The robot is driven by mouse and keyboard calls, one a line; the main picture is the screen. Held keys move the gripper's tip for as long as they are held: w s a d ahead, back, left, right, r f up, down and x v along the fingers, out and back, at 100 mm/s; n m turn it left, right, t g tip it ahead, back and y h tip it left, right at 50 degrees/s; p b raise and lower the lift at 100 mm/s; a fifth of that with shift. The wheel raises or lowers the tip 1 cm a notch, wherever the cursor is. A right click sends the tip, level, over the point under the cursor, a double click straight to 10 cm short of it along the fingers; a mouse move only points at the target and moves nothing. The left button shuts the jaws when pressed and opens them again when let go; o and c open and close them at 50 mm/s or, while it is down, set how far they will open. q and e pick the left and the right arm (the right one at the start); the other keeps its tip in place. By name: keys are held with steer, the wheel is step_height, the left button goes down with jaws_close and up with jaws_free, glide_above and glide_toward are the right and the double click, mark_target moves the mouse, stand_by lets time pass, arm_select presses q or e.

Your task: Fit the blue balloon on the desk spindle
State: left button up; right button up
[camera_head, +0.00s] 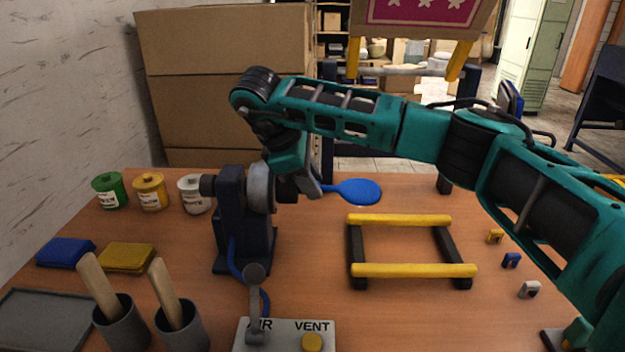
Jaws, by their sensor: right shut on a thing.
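The blue balloon (358,191) is flat and points right, above the desk. My right gripper (310,183) is shut on its neck end at the left. The desk spindle (288,187) is the dark, short end that sticks out to the right of a grey disc on a dark blue stand (232,222). The gripper is right at the spindle's tip, with the balloon neck in line with it. The fingers hide the meeting point, so I cannot tell whether the neck is around the spindle. My left gripper is out of view.
A yellow-and-black frame (400,270) lies right of the stand. An AIR/VENT panel (280,338) with a lever and yellow knob is in front. Paint cans (150,192), pads (127,257) and cups with wooden handles (122,325) fill the left. Small blocks (511,260) lie right.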

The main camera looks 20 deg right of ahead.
steer(key=shift+a, duration=0.1)
stand_by(0.3)
steer(key=o, duration=0.9)
steer(key=shift+p+v, duration=1.55)
steer(key=shift+v, duration=2.95)
steer(key=shift+w, duration=0.1)
